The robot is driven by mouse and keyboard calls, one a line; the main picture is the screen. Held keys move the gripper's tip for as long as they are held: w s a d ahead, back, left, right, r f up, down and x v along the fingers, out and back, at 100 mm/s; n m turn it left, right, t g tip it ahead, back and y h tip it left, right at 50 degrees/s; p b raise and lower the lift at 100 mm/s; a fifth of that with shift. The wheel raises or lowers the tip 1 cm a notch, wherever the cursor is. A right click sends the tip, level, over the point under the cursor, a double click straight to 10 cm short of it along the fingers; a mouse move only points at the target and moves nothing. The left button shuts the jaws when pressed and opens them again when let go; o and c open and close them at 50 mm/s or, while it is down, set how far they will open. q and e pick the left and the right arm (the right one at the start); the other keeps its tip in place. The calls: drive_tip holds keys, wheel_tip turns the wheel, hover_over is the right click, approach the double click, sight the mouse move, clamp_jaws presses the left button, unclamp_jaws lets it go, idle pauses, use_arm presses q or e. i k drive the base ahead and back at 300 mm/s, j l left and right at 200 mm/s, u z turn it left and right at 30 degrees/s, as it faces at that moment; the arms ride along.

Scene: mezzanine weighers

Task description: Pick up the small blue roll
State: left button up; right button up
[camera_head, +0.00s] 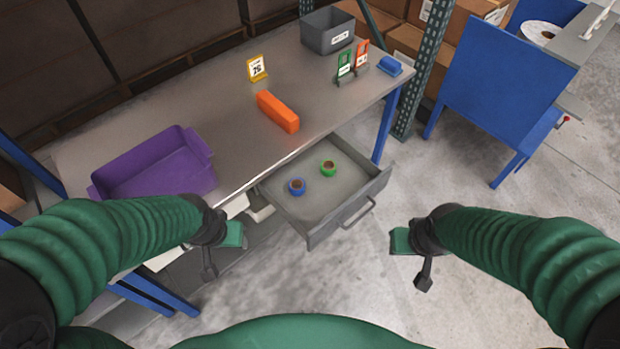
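The small blue roll (297,186) lies in the open drawer (318,236) under the table, left of a small green roll (328,168). Both rolls are ring-shaped with a brownish middle, and a gap separates them. My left gripper (221,250) is in front of the table, left of the drawer and nearer to me. Its two fingers stand apart and it is empty. My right gripper (412,258) is over the floor to the right of the drawer, also with fingers apart and empty. Neither gripper touches a roll.
On the metal table (218,110) are a purple bin (155,165), an orange block (278,111), a yellow sign (257,69), a grey bin (327,31), green and red card holders, and a blue item (390,65). The drawer's handle (358,213) faces me. Floor space right of the drawer is clear.

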sight(293, 181)
drive_tip(key=i+j+u, duration=0.7)
drive_tip(key=k, duration=0.1)
